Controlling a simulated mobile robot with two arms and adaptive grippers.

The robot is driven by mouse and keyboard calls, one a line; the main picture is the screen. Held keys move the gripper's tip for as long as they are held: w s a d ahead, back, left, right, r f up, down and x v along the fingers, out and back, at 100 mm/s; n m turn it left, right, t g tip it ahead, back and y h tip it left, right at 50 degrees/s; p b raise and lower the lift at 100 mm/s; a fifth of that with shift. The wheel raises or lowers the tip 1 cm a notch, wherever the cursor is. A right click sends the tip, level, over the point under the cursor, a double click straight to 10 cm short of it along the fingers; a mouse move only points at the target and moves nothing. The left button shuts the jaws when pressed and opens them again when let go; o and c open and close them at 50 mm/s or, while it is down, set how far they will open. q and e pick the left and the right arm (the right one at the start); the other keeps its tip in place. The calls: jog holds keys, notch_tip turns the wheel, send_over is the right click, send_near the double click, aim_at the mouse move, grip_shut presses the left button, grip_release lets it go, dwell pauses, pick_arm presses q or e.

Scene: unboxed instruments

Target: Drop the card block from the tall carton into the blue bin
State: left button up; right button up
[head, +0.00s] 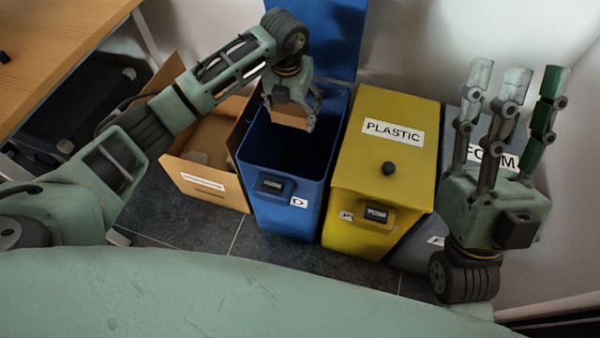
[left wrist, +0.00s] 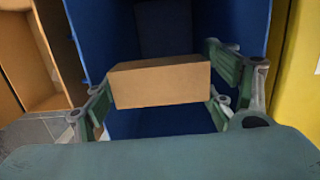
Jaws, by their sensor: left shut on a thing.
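The card block (left wrist: 160,84) is a plain brown box-shaped piece. My left gripper (head: 292,116) is shut on it and holds it over the open mouth of the blue bin (head: 262,208). In the left wrist view the block sits between the fingers of my left gripper (left wrist: 165,92), with the blue bin (left wrist: 88,30) around and below it. The blue bin's lid (head: 322,40) stands raised at the back. The tall carton (head: 205,183) is open, left of the blue bin. My right gripper (head: 515,90) is raised at the right with its fingers spread, empty.
A yellow bin (head: 375,170) marked PLASTIC stands closed right of the blue bin. A grey bin (head: 425,247) marked FOAM is partly hidden behind my right gripper. A wooden table (head: 50,45) is at the upper left. Dark floor tiles (head: 265,250) show in front.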

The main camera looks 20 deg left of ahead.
pick_arm(q)
jog(key=o, duration=1)
jog(key=shift+c, duration=0.2)
notch_tip(320, 180, up, 12)
jog(key=s, duration=0.1)
jog(key=shift+s, duration=0.25)
jog(key=shift+s+f, duration=0.1)
